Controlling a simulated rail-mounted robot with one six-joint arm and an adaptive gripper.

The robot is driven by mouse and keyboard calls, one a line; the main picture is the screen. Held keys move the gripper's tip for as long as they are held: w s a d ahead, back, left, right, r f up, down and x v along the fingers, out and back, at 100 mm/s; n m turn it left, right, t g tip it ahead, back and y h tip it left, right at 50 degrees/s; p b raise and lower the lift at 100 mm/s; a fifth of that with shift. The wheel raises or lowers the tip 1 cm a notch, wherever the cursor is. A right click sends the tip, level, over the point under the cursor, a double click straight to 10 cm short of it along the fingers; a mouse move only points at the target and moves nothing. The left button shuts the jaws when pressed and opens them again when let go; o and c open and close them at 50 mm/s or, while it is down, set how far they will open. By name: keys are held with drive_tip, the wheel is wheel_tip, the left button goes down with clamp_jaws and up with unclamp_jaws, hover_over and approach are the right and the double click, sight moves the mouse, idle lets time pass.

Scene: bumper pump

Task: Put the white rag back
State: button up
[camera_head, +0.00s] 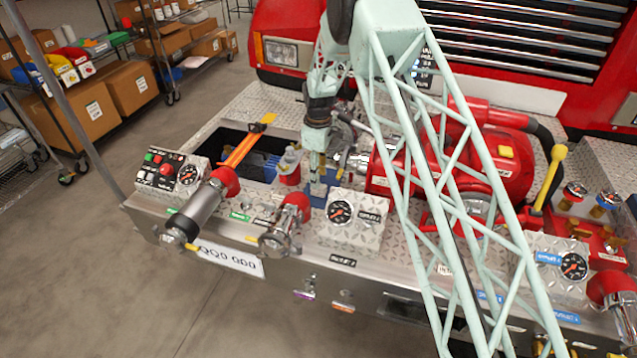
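My gripper (316,172) hangs pointing down over the bumper deck, just right of the open bin (232,140). It is small and partly merged with the parts behind it, so I cannot tell whether it is open or holds anything. A small whitish item with a red lower part (289,166) stands just left of my gripper, at the bin's right end. I cannot tell whether it is a rag or a bottle. Blue material shows just below my gripper. No white rag can be clearly made out; my arm hides part of the deck.
An orange-handled tool (247,143) leans across the bin. Red-capped pipe fittings (205,205) and a gauge box (352,219) line the front edge. A red pump (470,165) stands right, behind my arm. Shelves with boxes (130,86) are back left; the floor there is open.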

wheel_tip(320, 180, up, 6)
drive_tip(key=shift+r, duration=0.25)
drive_tip(key=shift+r, duration=0.1)
idle(0.9)
